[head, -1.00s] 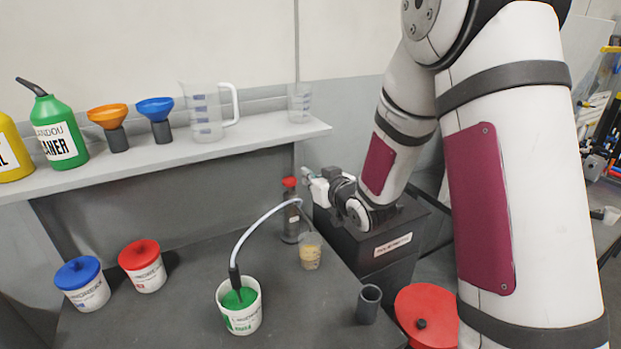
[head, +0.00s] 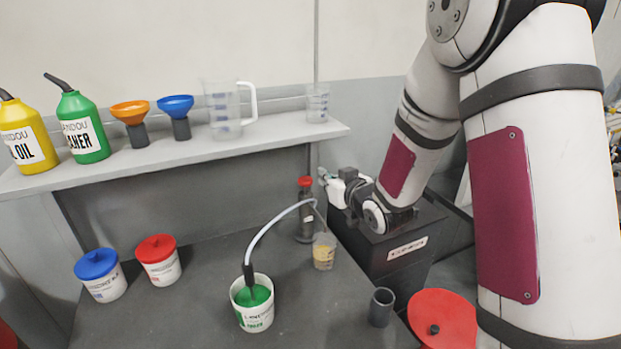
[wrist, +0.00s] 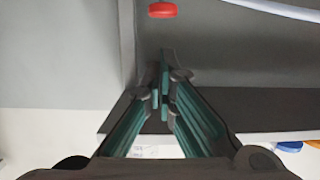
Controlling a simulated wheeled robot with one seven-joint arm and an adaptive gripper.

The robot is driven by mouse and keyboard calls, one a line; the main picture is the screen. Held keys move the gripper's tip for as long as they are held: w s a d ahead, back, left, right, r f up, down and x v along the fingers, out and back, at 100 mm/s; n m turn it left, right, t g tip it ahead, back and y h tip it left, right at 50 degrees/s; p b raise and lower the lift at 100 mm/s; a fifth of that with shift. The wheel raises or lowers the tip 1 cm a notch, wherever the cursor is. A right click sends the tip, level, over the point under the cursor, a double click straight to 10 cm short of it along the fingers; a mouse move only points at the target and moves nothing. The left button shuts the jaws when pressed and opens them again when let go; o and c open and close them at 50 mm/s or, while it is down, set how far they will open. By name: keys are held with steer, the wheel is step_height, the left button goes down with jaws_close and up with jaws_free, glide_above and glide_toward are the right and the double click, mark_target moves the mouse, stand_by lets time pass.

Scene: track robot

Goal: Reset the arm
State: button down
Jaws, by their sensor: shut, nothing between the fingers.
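My gripper shows in the wrist view (wrist: 163,95), its two dark green-lined fingers meeting at the tips with nothing between them. In the head view, my arm comes down from the upper right and bends at the wrist above a black box (head: 385,255). The end of my arm points left and away there, and its fingertips are too small to make out. A dark bottle with a red cap (head: 305,182) stands just left of the arm's end. A red round cap (wrist: 162,10) also shows beyond the fingertips in the wrist view.
The grey bench holds a white tub with green contents and a tube (head: 253,310), a small cup (head: 324,252), a dark cylinder (head: 381,308), and blue-lidded (head: 98,268) and red-lidded (head: 157,255) tubs. The shelf (head: 190,152) above carries bottles, funnels and jugs. A red disc (head: 455,322) lies lower right.

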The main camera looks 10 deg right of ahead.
steer(key=s+d+r+m+g+h, duration=0.15)
steer(key=s+r+g+h, duration=0.25)
steer(key=s+r, duration=0.75)
steer(key=s+a+g+y, duration=0.1)
steer(key=s+g, duration=0.4)
steer(key=s, duration=2.1)
steer(key=shift+a+m, duration=0.35)
steer(key=shift+a, duration=0.25)
steer(key=shift+r, duration=0.1)
steer(key=w+d+f+t+b, duration=0.1)
steer(key=w+d+t, duration=0.1)
steer(key=w, duration=0.9)
steer(key=w+d+f+t, duration=0.1)
steer(key=w+d+t, duration=0.1)
steer(key=w, duration=1)
steer(key=w+a+f+n+t+y+b, duration=0.1)
steer(key=w+f+t, duration=0.1)
steer(key=w, duration=0.5)
steer(key=w+a+f+n+t+y, duration=0.1)
steer(key=w+a+f+t+y, duration=0.1)
steer(key=w, duration=0.5)
steer(key=shift+w+a+f+t+b, duration=0.3)
steer(key=shift+f+t, duration=0.2)
steer(key=shift+f, duration=0.85)
